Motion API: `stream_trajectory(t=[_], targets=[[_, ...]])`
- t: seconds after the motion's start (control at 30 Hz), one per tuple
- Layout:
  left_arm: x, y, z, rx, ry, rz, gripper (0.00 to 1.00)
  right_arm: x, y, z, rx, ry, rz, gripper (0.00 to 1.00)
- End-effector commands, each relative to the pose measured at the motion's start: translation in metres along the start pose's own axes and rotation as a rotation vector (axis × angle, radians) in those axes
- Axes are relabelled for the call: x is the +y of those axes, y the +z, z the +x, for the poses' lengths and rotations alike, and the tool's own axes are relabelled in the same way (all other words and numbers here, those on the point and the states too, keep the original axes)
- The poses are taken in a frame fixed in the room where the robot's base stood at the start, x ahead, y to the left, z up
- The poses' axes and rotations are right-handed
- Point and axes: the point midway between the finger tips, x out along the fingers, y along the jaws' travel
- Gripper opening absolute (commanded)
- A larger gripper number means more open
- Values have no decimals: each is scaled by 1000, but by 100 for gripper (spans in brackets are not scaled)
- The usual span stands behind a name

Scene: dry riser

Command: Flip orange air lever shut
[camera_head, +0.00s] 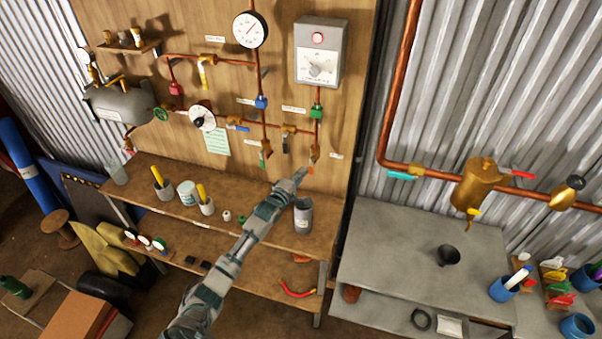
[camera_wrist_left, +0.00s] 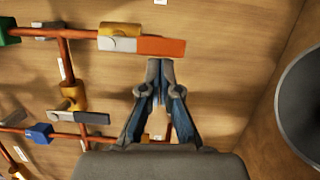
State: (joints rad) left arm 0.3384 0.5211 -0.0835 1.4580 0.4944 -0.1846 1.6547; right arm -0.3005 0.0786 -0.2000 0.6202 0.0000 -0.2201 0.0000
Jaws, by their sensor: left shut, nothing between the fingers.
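The orange lever (camera_wrist_left: 160,46) sits on a brass valve (camera_wrist_left: 115,31) at the top of the left wrist view. It points along the line of its copper pipe. In the head view the lever (camera_head: 310,170) is a small orange spot under the brass valve (camera_head: 314,153), low on the wooden panel. My left gripper (camera_wrist_left: 160,64) is shut and empty, its fingertips close beside the lever's lower edge in the wrist view. I cannot tell whether they touch it. In the head view the left gripper (camera_head: 301,174) is just left of the lever. My right gripper is out of view.
A grey canister (camera_head: 303,215) stands on the bench (camera_head: 235,228) just below my gripper; its round rim (camera_wrist_left: 284,95) fills the right of the wrist view. A dark-handled valve (camera_wrist_left: 72,97) and a blue block (camera_wrist_left: 40,133) are nearby. A grey table (camera_head: 400,240) stands right.

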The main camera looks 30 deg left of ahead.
Motion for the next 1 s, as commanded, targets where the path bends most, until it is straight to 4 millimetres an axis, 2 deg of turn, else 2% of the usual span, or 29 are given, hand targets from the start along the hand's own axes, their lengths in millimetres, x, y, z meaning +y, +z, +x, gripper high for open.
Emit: stream_trajectory(t=[0.57, 1.0], targets=[[-4, 7, 1, 0, 31, -122, 0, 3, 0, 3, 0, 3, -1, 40], [-9, 26, 6, 0, 122, -480, 0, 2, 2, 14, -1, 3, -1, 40]])
